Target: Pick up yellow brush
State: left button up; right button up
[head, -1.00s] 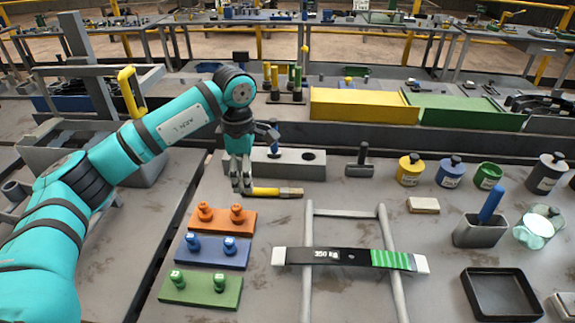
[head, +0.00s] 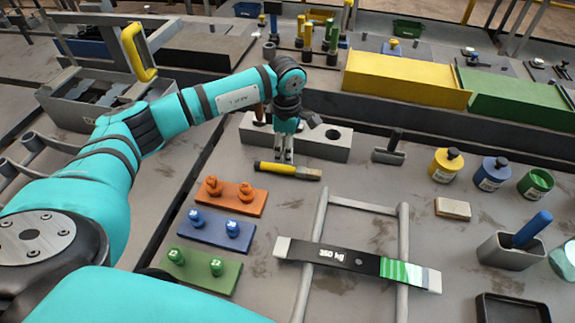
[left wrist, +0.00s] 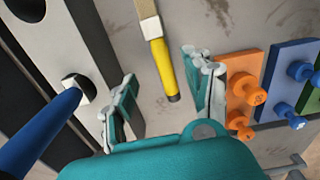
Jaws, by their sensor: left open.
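The yellow brush (head: 276,169) lies on the grey table in front of a grey block with holes, its tan bristle end to the right. My left gripper (head: 285,154) is open over the brush, pointing down. In the left wrist view the brush (left wrist: 160,63) shows its yellow handle between the two spread fingers of my left gripper (left wrist: 164,92), apart from both, with the pale ferrule and bristles running out at the top. I cannot tell the exact height of the fingertips above the table. My right gripper is not in view.
The grey holed block (head: 323,146) stands just behind the brush; a blue handle (left wrist: 40,132) shows at one of its holes. Orange (head: 232,196), blue (head: 215,229) and green (head: 200,270) peg plates lie in front.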

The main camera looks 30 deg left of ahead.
aim_at(288, 167)
pick_arm(q)
notch_tip(288, 167, down, 2)
jog(key=shift+f, duration=0.25)
jog(key=shift+f+p, duration=0.25)
jog(key=shift+p, duration=0.25)
jog(key=f+p, duration=0.1)
jog(key=f, duration=0.2)
jog(key=shift+d+f+p, duration=0.2)
jog(key=shift+f+p, duration=0.15)
jog(key=shift+f, duration=0.5)
jog(key=shift+c, duration=1.1)
grip_shut()
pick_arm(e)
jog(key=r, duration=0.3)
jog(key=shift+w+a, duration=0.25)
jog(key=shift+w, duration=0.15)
